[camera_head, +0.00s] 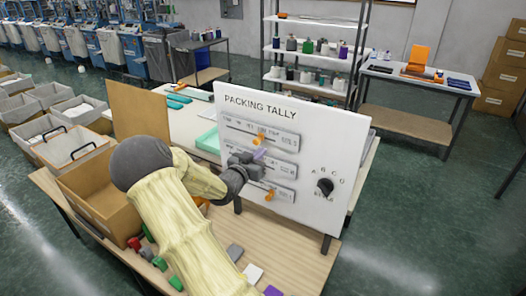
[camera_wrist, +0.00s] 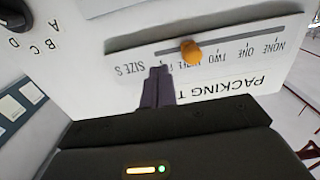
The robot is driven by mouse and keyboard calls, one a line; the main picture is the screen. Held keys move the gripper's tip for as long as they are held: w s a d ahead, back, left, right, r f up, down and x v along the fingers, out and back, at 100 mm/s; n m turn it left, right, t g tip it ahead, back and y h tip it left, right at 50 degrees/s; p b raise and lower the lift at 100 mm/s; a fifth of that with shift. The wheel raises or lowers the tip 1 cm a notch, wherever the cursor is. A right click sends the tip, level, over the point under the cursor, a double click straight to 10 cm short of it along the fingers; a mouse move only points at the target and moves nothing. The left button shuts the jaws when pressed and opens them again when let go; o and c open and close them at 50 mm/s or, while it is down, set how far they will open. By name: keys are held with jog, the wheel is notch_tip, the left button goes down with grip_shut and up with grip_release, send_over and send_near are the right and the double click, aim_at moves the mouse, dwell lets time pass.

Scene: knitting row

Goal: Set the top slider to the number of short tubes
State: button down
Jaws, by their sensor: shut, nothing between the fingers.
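A white board headed PACKING TALLY (camera_head: 345,135) carries three stacked sliders. The top slider's orange knob (camera_head: 258,139) also shows in the wrist view (camera_wrist: 191,52), by the THREE mark, whose word it partly covers. The scale there appears upside down, from NONE at right towards SIZE S at left. My gripper (camera_head: 246,165) is shut and empty in front of the board, its fingertips (camera_wrist: 159,71) just left of the knob in the wrist view, apparently not touching it. Small coloured pieces, including a red one (camera_head: 134,243) and a green one (camera_head: 160,263), lie on the table; tube lengths are unclear.
The lower slider has an orange knob (camera_head: 269,195). A black dial (camera_head: 325,187) sits at the board's right. A cardboard bin (camera_head: 100,203) stands left of my arm. Grey, white (camera_head: 252,273) and purple pieces lie at the table's front. A shelf stands behind.

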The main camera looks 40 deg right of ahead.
jog(key=shift+v, duration=1.25)
jog(key=a+f+n+t+y, duration=0.1)
jog(key=a+f+n+y, duration=0.2)
jog(key=a+y, duration=0.5)
jog(key=a+f+n+t+y, duration=0.1)
jog(key=a+f+n+y, duration=0.35)
jog(key=a, duration=0.75)
jog(key=s+a+r+n+g+y, duration=0.1)
jog(key=s+a+n+g+y, duration=0.1)
jog(key=s+a, duration=0.5)
jog(key=s+a+r+n+g+y, duration=0.2)
jog(key=s+a+n+y, duration=0.1)
jog(key=s+a+n, duration=0.2)
jog(key=s+a, duration=0.2)
jog(key=s, duration=0.1)
jog(key=shift+s+a, duration=0.2)
jog(key=shift+s, duration=0.1)
